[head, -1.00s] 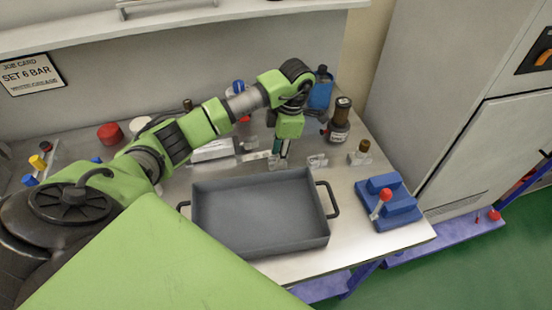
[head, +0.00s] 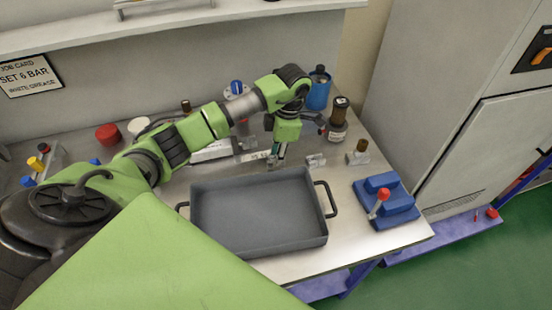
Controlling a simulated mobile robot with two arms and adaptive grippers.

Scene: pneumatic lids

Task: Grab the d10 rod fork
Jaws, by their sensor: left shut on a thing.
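My left gripper (head: 275,161) is at the back of the workbench, just behind the grey tray, pointing down. It is shut on a small metal part, which I take to be the rod fork; the fingers hide most of it. Its size marking cannot be read. Another small metal fork-shaped piece (head: 315,160) stands on the bench to the right of the gripper. My right gripper is not in view.
The empty grey tray (head: 258,246) with two side handles stands in front of the gripper. A blue fixture with a red-knobbed lever (head: 398,208) is to the right. A dark cylinder (head: 338,122), a brass-topped fitting (head: 358,154) and a blue bottle (head: 318,92) stand behind.

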